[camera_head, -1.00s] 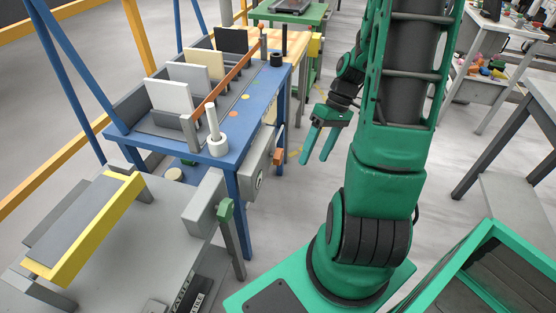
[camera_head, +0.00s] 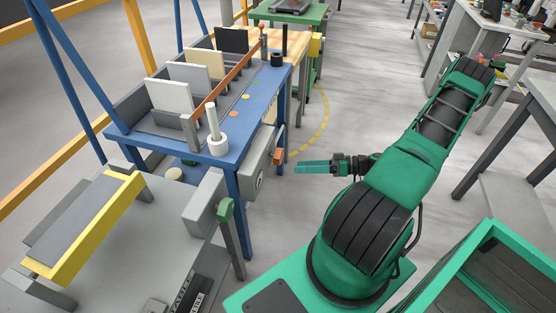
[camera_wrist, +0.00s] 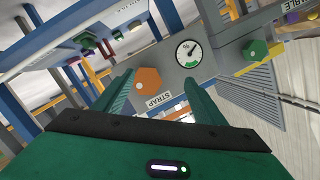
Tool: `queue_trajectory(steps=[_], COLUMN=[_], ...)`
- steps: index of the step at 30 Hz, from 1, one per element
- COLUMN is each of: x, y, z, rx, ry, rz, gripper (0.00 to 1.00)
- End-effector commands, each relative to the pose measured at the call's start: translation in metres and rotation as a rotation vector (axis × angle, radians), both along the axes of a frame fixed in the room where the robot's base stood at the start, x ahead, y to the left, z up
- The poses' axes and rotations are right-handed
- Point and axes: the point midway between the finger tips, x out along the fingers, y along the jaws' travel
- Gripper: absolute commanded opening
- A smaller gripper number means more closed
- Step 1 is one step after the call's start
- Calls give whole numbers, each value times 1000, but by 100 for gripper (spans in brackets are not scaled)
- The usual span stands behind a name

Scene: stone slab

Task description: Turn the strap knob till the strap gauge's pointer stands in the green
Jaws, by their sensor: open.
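The strap knob (camera_wrist: 148,84) is an orange hexagonal knob on a grey panel; in the head view it (camera_head: 278,156) shows on the side of a grey box at the blue bench. A STRAP label (camera_wrist: 159,103) sits beside it. The strap gauge (camera_wrist: 188,53) is a round white dial with a dark pointer and a green band at its lower edge in the picture. The pointer appears to be outside the green. My gripper (camera_head: 300,167) is open and empty, just right of the knob in the head view. In the wrist view the knob appears between its fingers, apart from them.
The blue bench (camera_head: 235,125) holds upright panels and a white post. Open floor lies between my base and the bench.

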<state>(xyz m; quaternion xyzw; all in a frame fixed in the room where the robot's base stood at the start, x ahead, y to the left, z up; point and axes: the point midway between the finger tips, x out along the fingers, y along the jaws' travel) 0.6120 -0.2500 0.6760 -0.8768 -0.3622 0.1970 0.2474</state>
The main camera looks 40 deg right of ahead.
Motion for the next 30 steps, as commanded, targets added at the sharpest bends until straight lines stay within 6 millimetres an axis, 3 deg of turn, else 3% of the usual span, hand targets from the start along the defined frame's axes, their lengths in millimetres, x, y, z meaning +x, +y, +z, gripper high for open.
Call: queue_trajectory(steps=[7,12,30], x=[4,9,79], y=[-18,-18,38], z=[-7,-8,-8], rx=[39,41,41], ry=[-164,-193,-191], rz=[-144,-169,-165], gripper=[65,65,65])
